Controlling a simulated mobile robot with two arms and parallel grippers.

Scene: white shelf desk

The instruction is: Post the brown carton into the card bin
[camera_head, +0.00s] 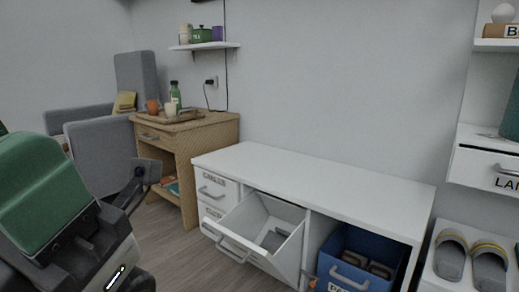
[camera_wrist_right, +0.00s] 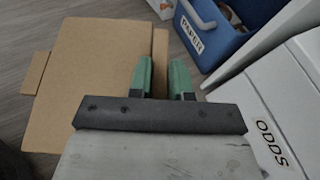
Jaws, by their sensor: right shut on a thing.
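The brown carton (camera_wrist_right: 92,68) fills the left of the right wrist view, flat faced, with a flap at its left. My right gripper (camera_wrist_right: 164,78) is shut on the carton's edge, which shows between its green fingertips. Neither the carton nor this gripper shows in the head view. A white tilt-out bin (camera_head: 282,257) stands open in the desk with grey contents; I cannot read a card label on it. My left arm comes in at the left of the head view; its dark gripper end (camera_head: 147,172) is small, and its jaws are unclear.
A blue bin marked PAPER (camera_head: 346,270) sits in the desk's right bay; it also shows in the right wrist view (camera_wrist_right: 207,38). A white front marked ODDS (camera_wrist_right: 257,100) is right of my right gripper. The desk top (camera_head: 310,178) is clear. Slippers (camera_head: 450,256) lie at right.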

